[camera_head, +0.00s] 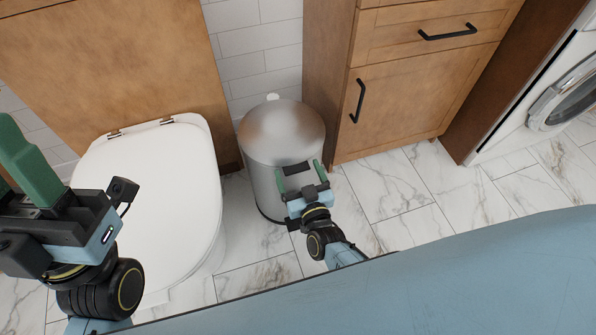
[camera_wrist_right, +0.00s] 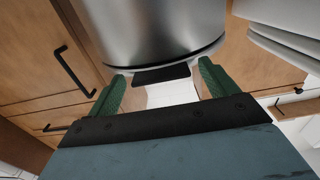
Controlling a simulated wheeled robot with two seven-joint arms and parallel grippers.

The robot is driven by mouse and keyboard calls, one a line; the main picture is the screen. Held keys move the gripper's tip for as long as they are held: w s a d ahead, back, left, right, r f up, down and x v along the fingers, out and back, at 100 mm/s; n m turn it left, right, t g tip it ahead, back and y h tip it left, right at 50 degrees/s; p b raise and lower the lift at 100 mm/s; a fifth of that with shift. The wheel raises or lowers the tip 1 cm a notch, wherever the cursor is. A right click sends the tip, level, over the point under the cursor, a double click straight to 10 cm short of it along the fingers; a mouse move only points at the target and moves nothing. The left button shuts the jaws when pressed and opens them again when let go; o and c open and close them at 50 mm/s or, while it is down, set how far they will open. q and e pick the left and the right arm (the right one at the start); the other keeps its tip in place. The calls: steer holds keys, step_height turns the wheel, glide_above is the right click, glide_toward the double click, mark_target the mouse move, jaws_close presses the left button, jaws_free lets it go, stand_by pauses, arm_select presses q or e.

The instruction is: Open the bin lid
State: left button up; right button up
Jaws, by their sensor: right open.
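The bin (camera_head: 258,177) is a brushed-metal cylinder standing upright on the floor between the toilet and the wooden cabinet. Its domed lid (camera_head: 282,128) is down. My left gripper (camera_head: 25,165) is at the left edge, partly cut off, over the toilet side.
The white toilet (camera_head: 165,190) has its lid down, left of the bin. The wooden cabinet (camera_head: 410,100) with black handles stands close on the right. A washing machine (camera_head: 570,95) is at the far right. Marble floor (camera_head: 390,190) is clear right of my right arm.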

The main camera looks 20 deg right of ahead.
steer(key=c, duration=1.4)
steer(key=shift+r, duration=0.1)
